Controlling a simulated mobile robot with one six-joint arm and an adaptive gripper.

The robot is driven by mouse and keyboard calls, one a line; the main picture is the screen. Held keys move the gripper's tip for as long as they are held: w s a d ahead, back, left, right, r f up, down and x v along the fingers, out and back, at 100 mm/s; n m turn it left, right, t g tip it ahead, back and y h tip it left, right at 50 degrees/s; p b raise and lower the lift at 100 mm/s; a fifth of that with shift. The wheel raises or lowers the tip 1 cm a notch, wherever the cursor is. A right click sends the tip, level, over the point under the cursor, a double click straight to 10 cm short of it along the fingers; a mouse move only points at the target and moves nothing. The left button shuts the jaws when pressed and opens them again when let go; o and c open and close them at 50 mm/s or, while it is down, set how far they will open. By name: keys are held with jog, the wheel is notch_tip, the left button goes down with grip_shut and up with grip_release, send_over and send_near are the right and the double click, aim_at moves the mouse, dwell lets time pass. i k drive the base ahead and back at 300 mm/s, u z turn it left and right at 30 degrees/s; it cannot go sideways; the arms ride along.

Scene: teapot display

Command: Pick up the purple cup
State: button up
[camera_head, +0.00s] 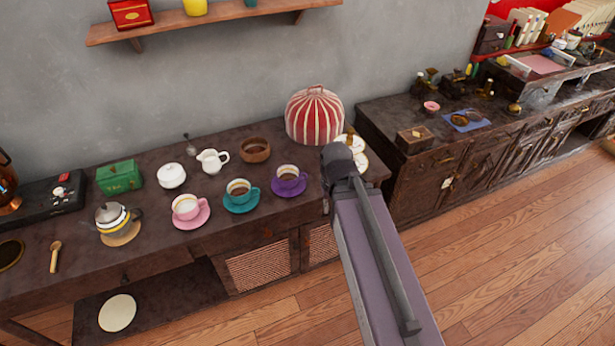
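The purple cup (288,177) stands upright on its purple saucer (276,192) on the dark counter, with something brown inside. It is just left of my arm, which reaches up from the lower right. The dark end joint of the visible arm is right of the cup and apart from it in the picture. I see no gripper fingers; they are hidden or out of view.
A teal cup (238,189) and a pink cup (186,206) stand left of the purple cup. A brown bowl (255,150), white creamer (212,160) and striped red cozy (314,116) are behind.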

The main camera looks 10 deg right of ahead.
aim_at(287, 176)
jog(key=z, duration=0.6)
jog(key=k, duration=1.2)
jog(key=u, duration=0.5)
jog(key=i, duration=1)
jog(key=z, duration=0.05)
